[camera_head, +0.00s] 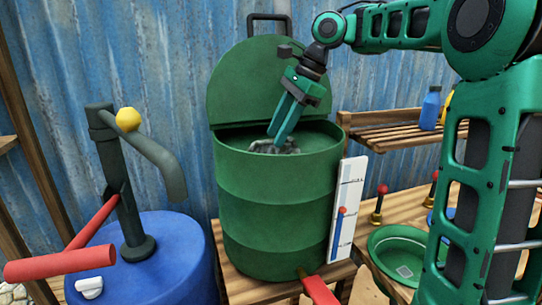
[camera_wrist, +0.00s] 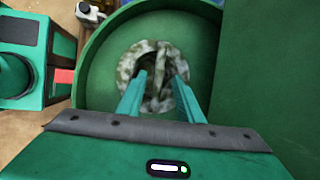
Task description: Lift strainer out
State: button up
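The strainer (camera_wrist: 127,68) is a mottled grey-white ring with a bar-like handle (camera_wrist: 161,60) across its middle, in the wrist view. In the head view the strainer (camera_head: 262,147) shows as a small grey shape inside the open mouth of the green barrel (camera_head: 270,210). My gripper (camera_head: 275,136) reaches down into the barrel mouth, its fingertips at the strainer. In the wrist view its two fingers (camera_wrist: 159,80) stand apart, one on each side of the handle. I cannot tell whether they touch it. The strainer's underside is hidden.
The barrel's lid (camera_head: 250,75) stands open behind the mouth. A blue drum (camera_head: 170,265) with a hand pump (camera_head: 125,190) is at left. A white gauge board (camera_head: 348,205) is on the barrel's right side. A green pan (camera_head: 385,240) and a shelf (camera_head: 385,132) are at right.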

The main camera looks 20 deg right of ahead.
aim_at(272, 141)
jog(key=shift+x, duration=2)
grip_shut()
jog(key=shift+r, duration=0.15)
